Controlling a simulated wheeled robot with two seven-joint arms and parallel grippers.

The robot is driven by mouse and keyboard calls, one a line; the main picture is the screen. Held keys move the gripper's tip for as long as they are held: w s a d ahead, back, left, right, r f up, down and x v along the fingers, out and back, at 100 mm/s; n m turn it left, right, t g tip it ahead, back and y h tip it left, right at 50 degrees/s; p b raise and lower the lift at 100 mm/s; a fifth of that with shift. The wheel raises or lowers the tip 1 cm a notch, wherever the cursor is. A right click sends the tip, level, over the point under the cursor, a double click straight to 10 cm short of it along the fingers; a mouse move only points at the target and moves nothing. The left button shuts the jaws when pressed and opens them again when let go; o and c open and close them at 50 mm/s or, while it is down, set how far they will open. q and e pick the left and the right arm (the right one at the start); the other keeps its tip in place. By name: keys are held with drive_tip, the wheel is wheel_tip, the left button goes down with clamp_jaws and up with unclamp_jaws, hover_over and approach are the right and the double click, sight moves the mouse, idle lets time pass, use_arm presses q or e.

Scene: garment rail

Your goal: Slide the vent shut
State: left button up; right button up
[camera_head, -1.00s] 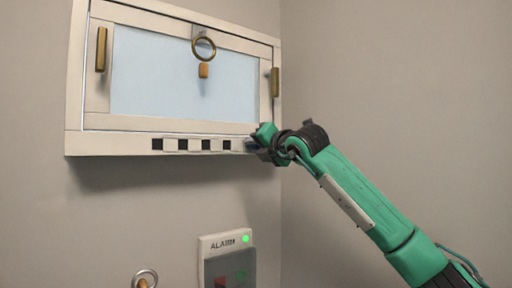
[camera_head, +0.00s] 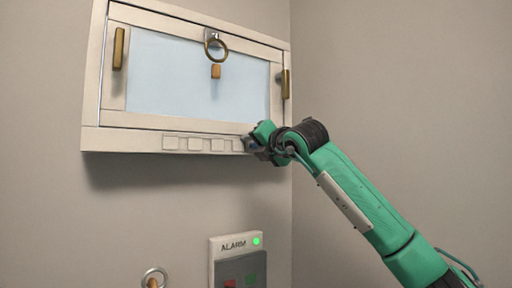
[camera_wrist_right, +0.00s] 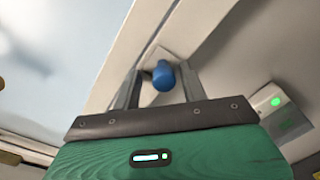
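The vent (camera_head: 201,144) is a strip of small slots along the bottom rail of the white window frame. All its visible slots look covered in the frame's pale colour. Its blue knob (camera_wrist_right: 163,75) is at the strip's right end and shows partly in the head view (camera_head: 249,143). My right gripper (camera_head: 254,145) is at this knob. In the right wrist view its two fingers (camera_wrist_right: 160,88) stand apart with the knob between them, and a gap seems to show on each side. My left gripper is not in view.
The window (camera_head: 197,80) above has brass handles at both sides and a ring latch (camera_head: 215,46) at the top. An alarm box (camera_head: 237,262) with a green light is on the wall below. A ring (camera_head: 153,278) hangs at lower left.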

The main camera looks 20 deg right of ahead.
drive_tip(key=shift+d, duration=0.15)
drive_tip(key=shift+s+d+f, duration=0.1)
drive_tip(key=shift+s+d+b, duration=0.15)
drive_tip(key=shift+s+b, duration=0.15)
drive_tip(key=shift+b, duration=0.15)
drive_tip(key=b+v, duration=0.6)
drive_tip(key=v, duration=0.7)
drive_tip(key=shift+a+b, duration=0.25)
drive_tip(key=shift+b, duration=0.15)
